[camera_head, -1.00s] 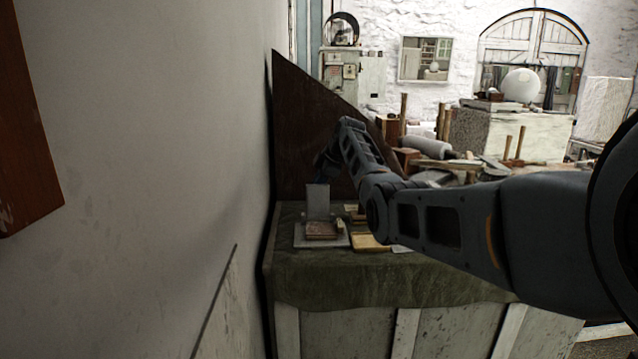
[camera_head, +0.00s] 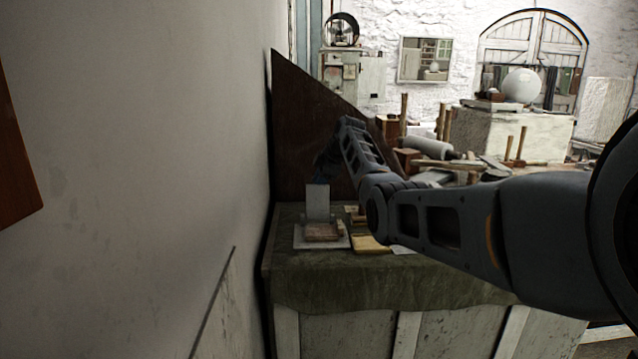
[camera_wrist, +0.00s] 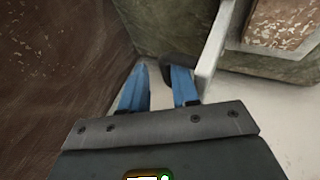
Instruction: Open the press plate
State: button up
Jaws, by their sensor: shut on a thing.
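The press plate (camera_head: 317,202) is a pale grey panel standing about upright at the back of its light base (camera_head: 338,241) on the bench. It shows nearly edge-on in the wrist view (camera_wrist: 215,50). A reddish-brown speckled block (camera_head: 322,232) lies on the base in front of it. My gripper (camera_wrist: 158,85) is at the plate's rear side, its blue fingers a little apart. A dark rounded piece beside the plate meets the right fingertip. My gripper is shut on the press plate; the exact contact is hard to see. In the head view, the fingers are partly hidden.
The bench has a green cloth (camera_head: 400,283). A yellowish block (camera_head: 371,244) lies right of the base. A dark brown panel (camera_head: 300,130) rises close behind, and a pale wall (camera_head: 150,150) stands at the left. Tools and rollers crowd the table farther right.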

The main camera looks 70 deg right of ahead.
jog(key=shift+r, duration=0.2)
jog(key=v, duration=0.7)
jog(key=shift+s+b, duration=0.25)
jog(key=shift+b, duration=0.2)
jog(key=shift+a+r, duration=0.1)
